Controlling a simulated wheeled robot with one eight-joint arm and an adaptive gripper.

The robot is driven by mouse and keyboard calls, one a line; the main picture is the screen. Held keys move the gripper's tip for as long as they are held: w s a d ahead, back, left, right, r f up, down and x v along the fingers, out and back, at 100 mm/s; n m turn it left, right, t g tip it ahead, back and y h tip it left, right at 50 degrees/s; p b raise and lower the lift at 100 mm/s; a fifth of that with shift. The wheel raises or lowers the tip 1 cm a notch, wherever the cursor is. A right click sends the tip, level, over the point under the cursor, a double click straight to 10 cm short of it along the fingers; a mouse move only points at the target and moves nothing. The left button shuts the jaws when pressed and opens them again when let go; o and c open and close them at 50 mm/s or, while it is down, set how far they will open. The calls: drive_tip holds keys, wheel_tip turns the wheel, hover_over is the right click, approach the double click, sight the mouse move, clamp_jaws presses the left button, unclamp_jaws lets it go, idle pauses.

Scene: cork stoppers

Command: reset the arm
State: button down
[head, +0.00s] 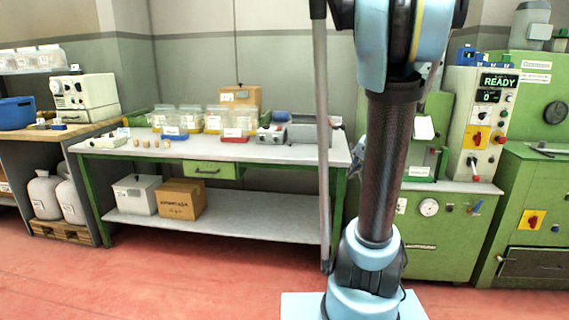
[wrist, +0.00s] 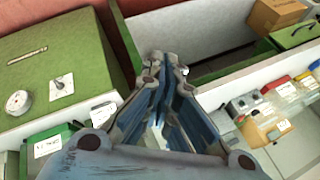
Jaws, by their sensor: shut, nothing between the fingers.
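My gripper (wrist: 163,72) fills the lower middle of the wrist view, with its blue-lined fingers together at the tips and nothing between them. In the head view my arm rises through the right of centre, and the gripper is mostly hidden behind it. Several small cork stoppers (head: 146,143) stand in a row on the grey-topped workbench (head: 240,152) in the head view. The gripper is well apart from them.
Clear bins with coloured bases (head: 190,119) and a grey device (head: 271,133) stand on the bench. Cartons (head: 181,199) sit on the lower shelf. Red floor (head: 200,280) in front is clear.

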drive_tip(key=s+a+f+n+g+h, duration=0.1)
drive_tip(key=s+a+f+n, duration=0.1)
drive_tip(key=s, duration=0.6)
drive_tip(key=s+a+f+n+g+h, duration=0.1)
drive_tip(key=s+f, duration=0.3)
drive_tip(key=s, duration=0.5)
drive_tip(key=s+a+f+n+g, duration=0.2)
drive_tip(key=s+a+f+n, duration=0.1)
drive_tip(key=s, duration=0.6)
drive_tip(key=shift+a+f+h, duration=0.15)
drive_tip(key=shift+a+h, duration=0.2)
drive_tip(key=shift+h, duration=0.05)
drive_tip(key=shift+d, duration=0.1)
